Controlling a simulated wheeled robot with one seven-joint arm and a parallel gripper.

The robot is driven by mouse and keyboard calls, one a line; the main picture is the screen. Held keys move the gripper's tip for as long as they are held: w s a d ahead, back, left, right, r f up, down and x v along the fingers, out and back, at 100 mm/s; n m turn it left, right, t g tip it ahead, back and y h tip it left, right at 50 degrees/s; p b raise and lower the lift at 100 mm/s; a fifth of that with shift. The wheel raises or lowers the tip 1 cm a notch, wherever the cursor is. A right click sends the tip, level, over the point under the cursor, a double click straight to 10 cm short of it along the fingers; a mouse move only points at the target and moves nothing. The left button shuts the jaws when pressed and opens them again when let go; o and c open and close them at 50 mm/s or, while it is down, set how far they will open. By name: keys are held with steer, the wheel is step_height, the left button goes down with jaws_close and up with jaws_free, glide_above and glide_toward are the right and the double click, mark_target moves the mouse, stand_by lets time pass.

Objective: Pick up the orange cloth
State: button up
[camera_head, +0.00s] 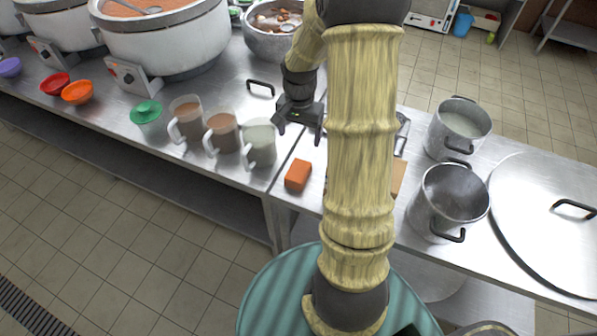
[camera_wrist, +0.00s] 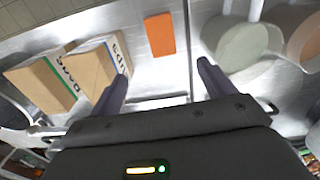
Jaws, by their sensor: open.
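The orange cloth (camera_head: 298,175) is a small folded block lying flat on the steel counter, near its front edge. It also shows in the wrist view (camera_wrist: 159,35), at the top centre, beyond the fingertips and between their directions. My gripper (camera_head: 299,127) hangs above the counter, farther back than the cloth and apart from it. In the wrist view, its two dark fingers (camera_wrist: 162,68) are spread wide with nothing between them.
Pitchers (camera_head: 259,145) stand left of the cloth. Cardboard boxes (camera_wrist: 95,68) lie on its other side, mostly behind my arm in the head view. Pots (camera_head: 449,201) and a large lid (camera_head: 550,235) are at right. Large stockpots (camera_head: 165,40) line the back left.

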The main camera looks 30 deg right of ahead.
steer(key=shift+f, duration=0.1)
steer(key=p, duration=0.1)
glide_toward(298, 169)
step_height(298, 169, down, 5)
steer(key=shift+s+d+f, duration=0.1)
steer(key=shift+s+f, duration=0.05)
steer(key=shift+f, duration=0.05)
stand_by(0.5)
steer(key=shift+f, duration=0.15)
steer(key=shift+f+p, duration=0.85)
steer(key=shift+f, duration=1.65)
steer(key=c, duration=1.1)
steer(key=shift+r, duration=0.1)
